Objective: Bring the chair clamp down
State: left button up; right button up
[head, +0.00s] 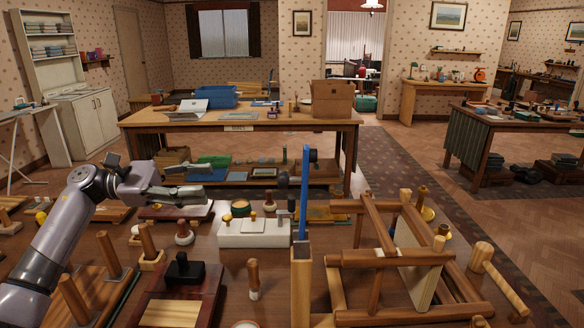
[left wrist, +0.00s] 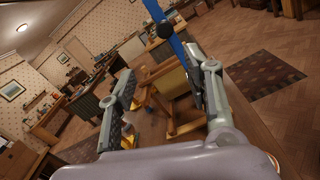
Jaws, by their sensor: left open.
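A tall upright blue bar (head: 304,195), which looks like the chair clamp, rises by a pale wooden post (head: 301,275) at the middle of the near bench. In the left wrist view the blue bar (left wrist: 174,35) runs along the top, with a dark round knob (left wrist: 165,30) on it. A wooden chair frame (head: 375,258) lies right of the bar; it also shows between my fingers in the left wrist view (left wrist: 170,82). My left gripper (head: 208,183) is open and empty, left of the bar and apart from it, pointing right. My right gripper is not in view.
The near bench is crowded: a white block with knobs (head: 255,233), a dark stamp-like tool (head: 184,268), upright wooden pegs (head: 253,278) and a wooden mallet (head: 497,278). A table with blue bins (head: 208,97) and a cardboard box (head: 333,98) stands behind.

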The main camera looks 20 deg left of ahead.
pick_arm(q)
jog(key=p, duration=0.3)
send_near(281, 182)
jog(key=shift+m, duration=0.3)
jog(key=p+x, duration=0.1)
jog(key=x, duration=0.2)
jog(key=w+p+x, duration=0.1)
jog(key=x, duration=0.2)
jog(key=p+x, duration=0.2)
jog(key=x, duration=0.1)
jog(key=shift+w+d+f, duration=0.2)
jog(key=shift+w+f, duration=0.15)
jog(key=shift+w, duration=0.1)
grip_shut()
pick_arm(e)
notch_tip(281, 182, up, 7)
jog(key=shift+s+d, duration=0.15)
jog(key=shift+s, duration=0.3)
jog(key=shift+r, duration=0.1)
